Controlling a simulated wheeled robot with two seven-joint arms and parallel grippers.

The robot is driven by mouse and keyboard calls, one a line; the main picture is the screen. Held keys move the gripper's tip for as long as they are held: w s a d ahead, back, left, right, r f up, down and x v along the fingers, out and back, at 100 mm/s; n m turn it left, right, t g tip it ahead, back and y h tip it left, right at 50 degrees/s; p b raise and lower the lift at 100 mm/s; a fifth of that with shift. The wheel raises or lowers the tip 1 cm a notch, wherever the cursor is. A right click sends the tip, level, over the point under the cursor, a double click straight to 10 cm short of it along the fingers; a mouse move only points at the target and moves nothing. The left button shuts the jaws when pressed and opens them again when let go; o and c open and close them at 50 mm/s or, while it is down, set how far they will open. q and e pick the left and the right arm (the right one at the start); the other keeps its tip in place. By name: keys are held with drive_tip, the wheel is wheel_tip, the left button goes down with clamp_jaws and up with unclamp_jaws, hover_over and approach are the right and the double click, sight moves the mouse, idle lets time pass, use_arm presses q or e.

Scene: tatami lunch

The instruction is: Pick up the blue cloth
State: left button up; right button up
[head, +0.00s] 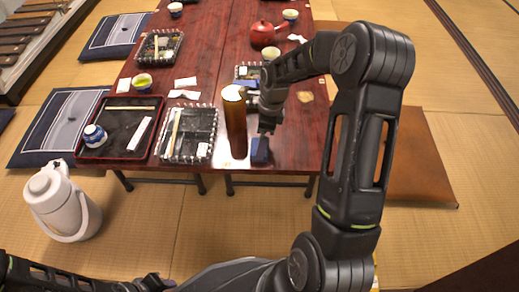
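The blue cloth (260,150) is a small dark blue folded piece near the front edge of the red-brown table (285,155). My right gripper (266,128) reaches over the table from the right and points down just above the cloth. I cannot tell whether its fingers touch the cloth or how far apart they are. My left gripper (150,284) is low at the bottom left, in front of the table, partly out of the frame; its fingers are not clear.
A tall brown bottle-like cylinder (235,125) stands just left of the cloth. A clear lunch box (190,135) and a black tray (115,137) with a blue-white cup lie further left. A red teapot (263,34) is at the back. A white jug (62,203) stands on the floor.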

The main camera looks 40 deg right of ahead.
drive_tip(key=f+b, duration=0.1)
drive_tip(key=f, duration=0.1)
drive_tip(key=f+b, duration=0.1)
drive_tip(key=f, duration=0.1)
drive_tip(key=shift+w+a+f, duration=0.15)
drive_tip(key=shift+a+f, duration=0.05)
drive_tip(key=shift+f, duration=0.15)
drive_tip(key=shift+c, duration=0.4)
drive_tip(key=c, duration=1.3)
wheel_tip(320, 180, up, 10)
drive_tip(key=p, duration=0.4)
drive_tip(key=shift+r, duration=0.1)
